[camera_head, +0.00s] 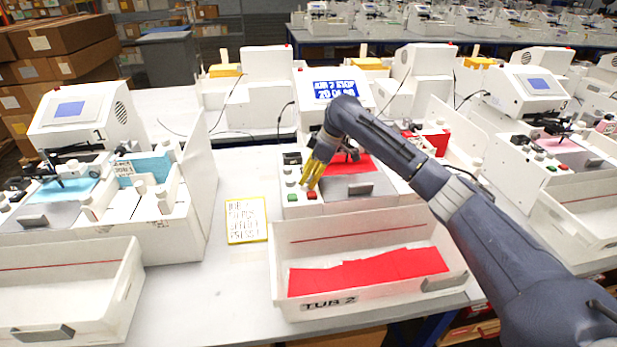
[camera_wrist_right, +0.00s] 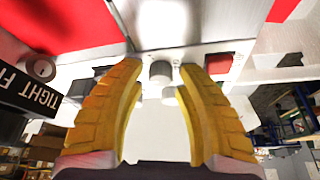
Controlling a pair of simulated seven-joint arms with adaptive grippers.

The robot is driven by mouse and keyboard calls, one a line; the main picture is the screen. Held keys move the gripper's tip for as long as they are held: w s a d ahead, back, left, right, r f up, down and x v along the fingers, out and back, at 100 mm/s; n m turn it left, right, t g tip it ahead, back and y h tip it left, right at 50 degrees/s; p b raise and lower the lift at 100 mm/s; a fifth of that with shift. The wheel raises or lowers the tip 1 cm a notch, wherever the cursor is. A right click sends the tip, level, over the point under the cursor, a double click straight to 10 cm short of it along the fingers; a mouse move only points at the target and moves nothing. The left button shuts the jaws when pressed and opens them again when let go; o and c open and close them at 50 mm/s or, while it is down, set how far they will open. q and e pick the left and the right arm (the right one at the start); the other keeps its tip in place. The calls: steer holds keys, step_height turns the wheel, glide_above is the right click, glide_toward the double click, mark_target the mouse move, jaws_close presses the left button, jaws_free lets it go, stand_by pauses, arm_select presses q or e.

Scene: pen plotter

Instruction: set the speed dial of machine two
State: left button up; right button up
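Machine two stands in the middle of the head view, with a blue lit screen (camera_head: 335,88), red sheet on its bed and a tub (camera_head: 330,304) marked TUB 2 in front. Small pale knobs (camera_head: 290,182) line the left of its front panel, above a green button (camera_head: 292,197) and a red button (camera_head: 311,195). My right gripper (camera_head: 312,176) points down at this panel with yellow fingers. In the right wrist view its fingers (camera_wrist_right: 160,95) are apart, with a grey knob (camera_wrist_right: 160,71) visible beyond the gap. I cannot tell whether they touch it, or read its setting. My left gripper is not seen.
A yellow-edged instruction card (camera_head: 246,220) lies on the table left of the tub. A similar machine with blue sheet (camera_head: 65,190) stands at left, another (camera_head: 560,150) at right. The white table is clear around the card. Cardboard boxes (camera_head: 60,40) are stacked behind at left.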

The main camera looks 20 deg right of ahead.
steer(key=shift+f, duration=0.15)
jaws_close()
stand_by(0.4)
